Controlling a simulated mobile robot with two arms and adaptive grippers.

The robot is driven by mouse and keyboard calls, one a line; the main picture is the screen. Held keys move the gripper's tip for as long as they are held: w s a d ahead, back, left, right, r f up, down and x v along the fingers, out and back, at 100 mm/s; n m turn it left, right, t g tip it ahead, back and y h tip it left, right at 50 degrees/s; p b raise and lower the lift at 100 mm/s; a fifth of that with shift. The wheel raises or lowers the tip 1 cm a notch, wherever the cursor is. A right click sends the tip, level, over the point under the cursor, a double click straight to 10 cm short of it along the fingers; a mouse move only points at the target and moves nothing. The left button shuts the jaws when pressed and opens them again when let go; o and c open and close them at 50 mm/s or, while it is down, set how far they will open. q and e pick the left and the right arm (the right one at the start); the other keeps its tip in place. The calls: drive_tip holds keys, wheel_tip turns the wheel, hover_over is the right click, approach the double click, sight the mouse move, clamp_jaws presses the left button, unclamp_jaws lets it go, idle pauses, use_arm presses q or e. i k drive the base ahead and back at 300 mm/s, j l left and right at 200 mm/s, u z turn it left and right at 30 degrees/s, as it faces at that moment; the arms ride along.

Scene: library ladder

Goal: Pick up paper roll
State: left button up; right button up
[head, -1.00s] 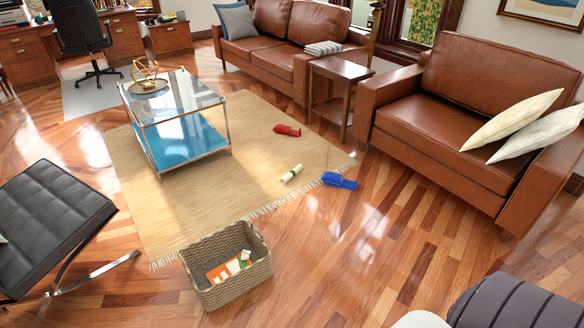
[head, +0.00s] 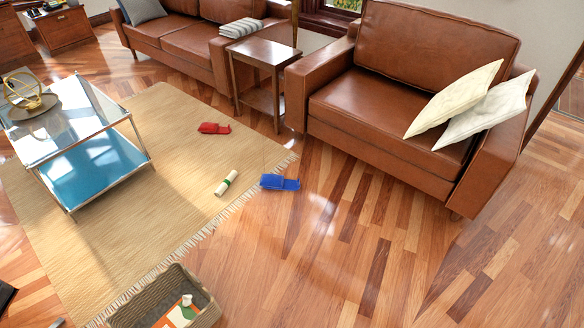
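The paper roll (head: 227,183) is a small cream roll with a green band. It lies on the beige woven rug (head: 185,135), near the rug's fringed right edge. A blue object (head: 280,182) lies just right of it, at the fringe, and a red object (head: 214,128) lies farther back on the rug. Neither of my grippers shows in the head view.
A wicker basket (head: 200,315) with several items inside stands at the bottom left. A glass-topped table (head: 110,108) stands on the rug at left. A brown leather armchair (head: 385,135) and a wooden side table (head: 262,50) stand behind. The wood floor (head: 330,260) at front right is clear.

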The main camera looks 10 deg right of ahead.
sight(228, 181)
drive_tip(key=i+l+z, duration=0.2)
drive_tip(key=i+z, duration=0.65)
drive_tip(key=i+u, duration=0.4)
drive_tip(key=i+l+u, duration=0.1)
drive_tip(key=i+u, duration=0.3)
drive_tip(key=k, duration=0.05)
